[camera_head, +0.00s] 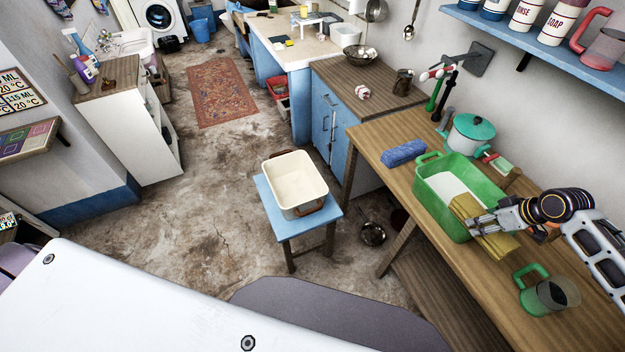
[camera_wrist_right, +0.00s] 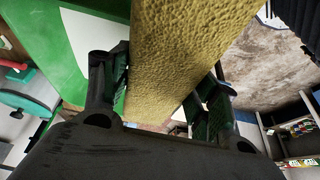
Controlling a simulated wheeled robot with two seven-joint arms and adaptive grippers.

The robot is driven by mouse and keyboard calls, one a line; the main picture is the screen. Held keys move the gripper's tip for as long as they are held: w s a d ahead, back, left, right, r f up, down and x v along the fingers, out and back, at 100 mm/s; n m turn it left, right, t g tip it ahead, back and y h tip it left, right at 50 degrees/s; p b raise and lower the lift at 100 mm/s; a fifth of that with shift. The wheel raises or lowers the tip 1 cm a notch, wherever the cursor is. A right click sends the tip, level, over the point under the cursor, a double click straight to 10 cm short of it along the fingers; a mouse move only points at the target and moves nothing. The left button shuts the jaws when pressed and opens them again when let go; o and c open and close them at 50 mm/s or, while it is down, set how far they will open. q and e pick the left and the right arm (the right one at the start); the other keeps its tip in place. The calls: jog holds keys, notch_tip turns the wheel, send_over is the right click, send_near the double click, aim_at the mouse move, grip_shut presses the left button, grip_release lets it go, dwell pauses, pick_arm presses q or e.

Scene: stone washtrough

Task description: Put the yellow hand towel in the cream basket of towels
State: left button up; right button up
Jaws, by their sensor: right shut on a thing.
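The yellow hand towel (camera_head: 490,242) is a folded ochre bundle at the front right corner of the green tub (camera_head: 432,199). My right gripper (camera_head: 484,222) is shut on it. In the right wrist view the towel (camera_wrist_right: 185,50) runs between the two fingers. I cannot tell whether the towel touches the tub's rim. A cream basket (camera_head: 312,206) with brown handles stands on a blue stool, left of the wooden table. Its inside looks plain cream, and I make out no separate towels in it. My left gripper is out of view.
The wooden table (camera_head: 372,136) also bears a blue folded cloth (camera_head: 404,153), a teal-lidded pot (camera_head: 468,137) and a green-handled jug (camera_head: 548,295). The blue stool (camera_head: 303,232) stands on open floor (camera_head: 210,225). A gap of floor separates stool and table.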

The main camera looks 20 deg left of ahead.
jog(key=shift+s, duration=0.1)
jog(key=shift+s+a+r, duration=0.15)
jog(key=shift+s+a, duration=0.15)
jog(key=shift+s, duration=0.1)
jog(key=shift+a+m, duration=0.4)
jog(key=shift+a, duration=0.1)
jog(key=shift+a+h, duration=0.3)
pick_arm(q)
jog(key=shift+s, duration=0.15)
pick_arm(e)
jog(key=s+a+m+h, duration=0.1)
jog(key=s+a+m, duration=0.1)
jog(key=a, duration=0.4)
jog(key=s+a+r+m+t+h, duration=0.1)
jog(key=s+a+m, duration=0.1)
jog(key=a+m, duration=0.3)
jog(key=shift+s+a, duration=0.15)
jog(key=shift+a, duration=0.75)
jog(key=shift+a+r, duration=0.1)
jog(key=shift+r, duration=0.05)
